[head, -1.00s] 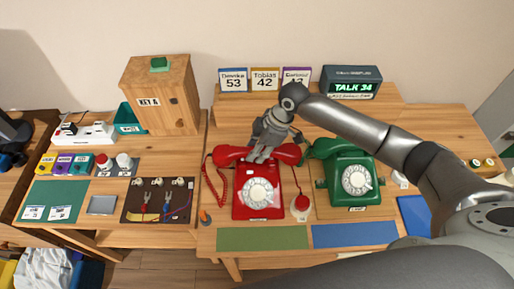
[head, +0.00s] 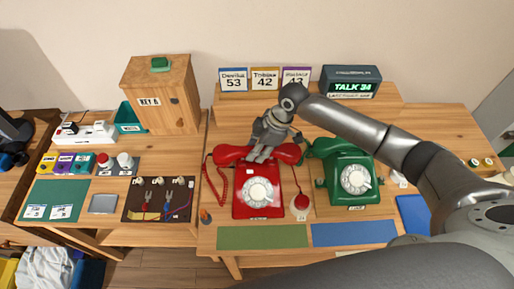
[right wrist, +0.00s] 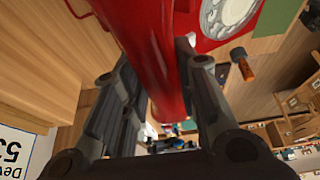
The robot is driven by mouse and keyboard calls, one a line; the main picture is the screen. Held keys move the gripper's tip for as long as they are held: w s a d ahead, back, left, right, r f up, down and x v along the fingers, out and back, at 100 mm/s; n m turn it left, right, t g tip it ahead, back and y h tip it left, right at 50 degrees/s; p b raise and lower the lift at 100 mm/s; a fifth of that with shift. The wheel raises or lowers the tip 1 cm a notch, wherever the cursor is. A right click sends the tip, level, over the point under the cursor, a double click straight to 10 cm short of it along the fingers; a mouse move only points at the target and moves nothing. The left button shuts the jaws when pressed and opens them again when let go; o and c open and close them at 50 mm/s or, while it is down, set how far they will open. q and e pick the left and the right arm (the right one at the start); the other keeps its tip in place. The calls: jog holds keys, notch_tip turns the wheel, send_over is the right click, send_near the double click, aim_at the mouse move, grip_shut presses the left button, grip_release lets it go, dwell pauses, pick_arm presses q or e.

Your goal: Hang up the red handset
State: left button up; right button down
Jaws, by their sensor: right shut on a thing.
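The red handset (head: 231,154) lies crosswise at the top of the red dial phone (head: 257,200) in the head view. I cannot tell whether it rests fully in the cradle or is just above it. My right gripper (head: 262,155) is shut on the middle of the handset from above. In the right wrist view the handset (right wrist: 150,50) runs between both fingers, with the phone body and its white dial (right wrist: 225,15) just beyond. A red coiled cord (head: 211,184) hangs at the phone's left. My left gripper is not in view.
A green dial phone (head: 347,176) stands close to the right. A red button (head: 301,202) sits between the phones. Cards (head: 264,79) and a dark display box (head: 351,82) stand on the shelf behind. Green (head: 262,237) and blue (head: 354,234) mats lie in front.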

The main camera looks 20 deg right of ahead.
jog(key=shift+f+b, duration=0.6)
jog(key=shift+f, duration=0.45)
jog(key=c, duration=1.1)
grip_release()
jog(key=shift+o, duration=0.2)
jog(key=v, duration=1.2)
